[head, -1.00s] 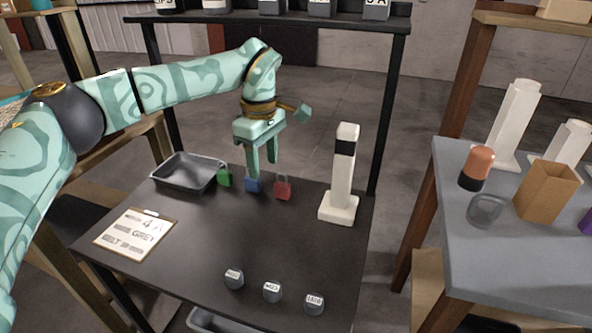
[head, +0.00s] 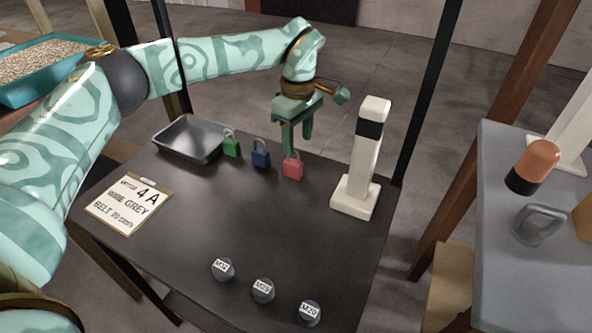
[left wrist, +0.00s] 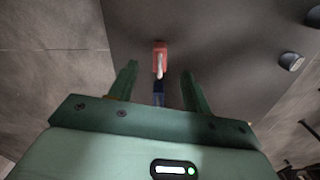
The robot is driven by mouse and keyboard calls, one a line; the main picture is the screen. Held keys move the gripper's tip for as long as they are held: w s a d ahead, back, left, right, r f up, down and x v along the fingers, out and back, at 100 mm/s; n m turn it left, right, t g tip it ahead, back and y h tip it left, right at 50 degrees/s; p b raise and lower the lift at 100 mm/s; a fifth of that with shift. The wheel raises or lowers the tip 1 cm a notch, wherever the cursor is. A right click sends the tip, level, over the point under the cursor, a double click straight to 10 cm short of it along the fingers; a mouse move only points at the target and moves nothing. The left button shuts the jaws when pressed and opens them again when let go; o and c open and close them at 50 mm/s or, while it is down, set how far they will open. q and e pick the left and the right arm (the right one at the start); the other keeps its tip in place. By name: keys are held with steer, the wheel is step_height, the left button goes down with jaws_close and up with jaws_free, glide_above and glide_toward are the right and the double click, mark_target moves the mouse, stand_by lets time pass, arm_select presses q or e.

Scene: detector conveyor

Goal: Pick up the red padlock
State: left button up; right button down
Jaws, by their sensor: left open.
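The red padlock (head: 293,167) stands on the dark table, at the right end of a row with a blue padlock (head: 261,158) and a green padlock (head: 231,148). My left gripper (head: 298,146) is open above and around the area of the red padlock; one finger overlaps its shackle in the head view. In the left wrist view the red padlock (left wrist: 160,58) lies ahead, beyond and between the two open fingertips (left wrist: 160,72). The blue padlock (left wrist: 158,92) shows between the fingers, nearer the palm. Contact with the red padlock cannot be seen. My right gripper is not in view.
A white post with a black band (head: 368,150) stands right of the red padlock. A grey tray (head: 172,146) sits at the table's back left. A clipboard (head: 128,203) lies at left. Several labelled knobs, including one (head: 262,291), stand in front. The table's middle is clear.

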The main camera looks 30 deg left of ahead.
mark_target(298, 164)
arm_select(q)
step_height(298, 164, down, 9)
steer(key=b, duration=0.3)
steer(key=shift+r, duration=0.15)
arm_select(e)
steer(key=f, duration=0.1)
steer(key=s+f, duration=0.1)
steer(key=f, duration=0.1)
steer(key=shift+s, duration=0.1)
arm_select(q)
steer(key=shift+c, duration=0.9)
jaws_close()
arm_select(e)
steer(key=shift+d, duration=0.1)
